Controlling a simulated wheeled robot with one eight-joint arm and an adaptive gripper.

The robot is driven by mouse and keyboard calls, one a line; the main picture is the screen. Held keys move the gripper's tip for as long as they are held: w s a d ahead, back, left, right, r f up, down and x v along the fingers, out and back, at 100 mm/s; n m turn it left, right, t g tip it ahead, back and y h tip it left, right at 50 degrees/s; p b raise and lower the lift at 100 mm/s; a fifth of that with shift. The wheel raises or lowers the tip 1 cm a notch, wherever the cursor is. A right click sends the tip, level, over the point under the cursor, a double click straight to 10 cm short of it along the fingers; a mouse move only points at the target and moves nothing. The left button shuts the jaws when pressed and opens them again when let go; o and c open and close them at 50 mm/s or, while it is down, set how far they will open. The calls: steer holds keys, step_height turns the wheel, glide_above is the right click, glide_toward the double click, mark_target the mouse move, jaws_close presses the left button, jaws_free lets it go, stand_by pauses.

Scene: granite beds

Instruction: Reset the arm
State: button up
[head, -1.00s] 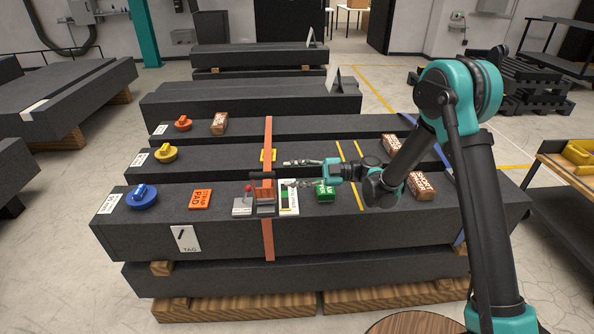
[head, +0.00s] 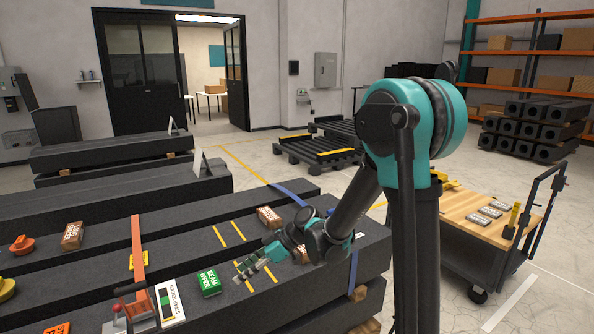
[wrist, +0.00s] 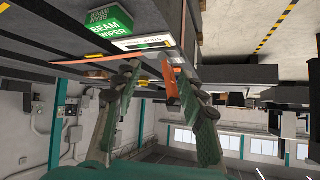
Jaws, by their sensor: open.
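My gripper (head: 248,270) is open and empty at the end of my teal and black arm. In the head view it hangs over the front granite beam (head: 300,290), just above and right of the green beam wiper box (head: 208,283), near the yellow stripes. In the wrist view its two fingers stand apart, with the gripper (wrist: 158,70) holding nothing. The orange strap (wrist: 170,82) shows between the fingers, beyond them. The wiper box (wrist: 105,27) also shows at upper left in the wrist view.
Brown blocks (head: 270,217) sit on the beams by the blue strap (head: 290,193). A white straightness card (head: 168,305) lies left of the wiper box. A wood-topped cart (head: 490,220) stands at right. Open floor lies between the beams and the black pallets (head: 318,152).

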steer(key=s+d+f+m+t+h, duration=0.1)
steer(key=s+d+m+h, duration=0.2)
steer(key=d+m, duration=0.3)
steer(key=s+d+f+m+t+h, duration=0.2)
steer(key=s+d+m+h, duration=0.2)
steer(key=d, duration=1.3)
steer(key=s+d+f+m+t+h, duration=0.2)
steer(key=d+m, duration=0.5)
steer(key=d, duration=0.4)
steer(key=shift+s+d+f+m+h, duration=0.35)
steer(key=shift+s+h, duration=0.35)
steer(key=shift+s, duration=0.3)
steer(key=shift+a+r, duration=0.1)
steer(key=shift+c, duration=0.9)
steer(key=shift+w, duration=0.1)
